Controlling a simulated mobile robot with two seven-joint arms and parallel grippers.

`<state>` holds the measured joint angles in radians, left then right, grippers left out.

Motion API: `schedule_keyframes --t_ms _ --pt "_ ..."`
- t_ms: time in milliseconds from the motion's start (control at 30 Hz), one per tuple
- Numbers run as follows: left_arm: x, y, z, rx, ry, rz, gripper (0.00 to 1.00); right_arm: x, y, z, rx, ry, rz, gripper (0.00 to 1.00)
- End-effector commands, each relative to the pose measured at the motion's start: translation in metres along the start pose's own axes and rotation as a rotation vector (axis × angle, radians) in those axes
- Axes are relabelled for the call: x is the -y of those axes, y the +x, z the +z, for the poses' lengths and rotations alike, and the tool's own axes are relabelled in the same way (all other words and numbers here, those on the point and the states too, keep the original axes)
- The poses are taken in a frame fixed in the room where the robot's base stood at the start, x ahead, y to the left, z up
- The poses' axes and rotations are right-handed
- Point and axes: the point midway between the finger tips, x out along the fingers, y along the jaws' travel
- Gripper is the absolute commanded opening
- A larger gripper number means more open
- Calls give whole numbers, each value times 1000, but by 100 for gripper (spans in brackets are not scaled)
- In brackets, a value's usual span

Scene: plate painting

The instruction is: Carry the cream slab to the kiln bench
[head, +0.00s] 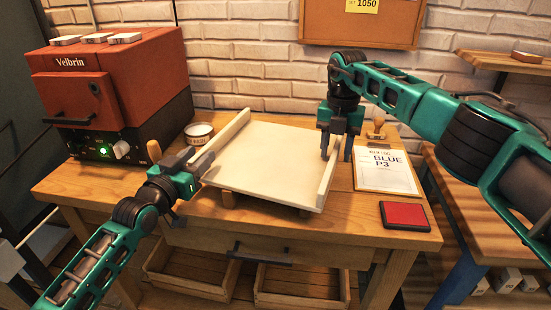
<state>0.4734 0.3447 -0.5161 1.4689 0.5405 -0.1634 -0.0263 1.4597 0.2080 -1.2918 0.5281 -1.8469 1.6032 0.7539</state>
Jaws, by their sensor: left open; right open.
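The cream slab (262,160) is a wide flat board with a raised rail along its left and right sides. It lies on small wooden supports on the wooden bench (85,192), where the red kiln (125,80) also stands. My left gripper (203,163) is open at the slab's left edge, close to the left rail. My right gripper (337,153) is open and points down at the right rail, its fingers apart around it. Whether either gripper touches the slab cannot be told.
A round tin (199,133) stands between kiln and slab. A clipboard (386,172) and a red pad (404,215) lie to the slab's right. Another wooden bench (490,205) stands at the right, and a shelf (500,62) hangs above it. Wooden crates (295,285) sit below.

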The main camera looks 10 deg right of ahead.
Motion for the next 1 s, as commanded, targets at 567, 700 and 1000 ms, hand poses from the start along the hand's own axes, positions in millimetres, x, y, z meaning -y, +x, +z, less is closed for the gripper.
schedule_keyframes --t_ms 567,700,1000 --pt "0 -71 2 3 0 0 45 0 0 0 -1 -1 0 45" --pt "0 -96 1 3 0 0 45 0 0 0 -1 -1 0 45" --pt "0 -119 0 0 0 0 45 0 -2 0 -1 -1 0 45"
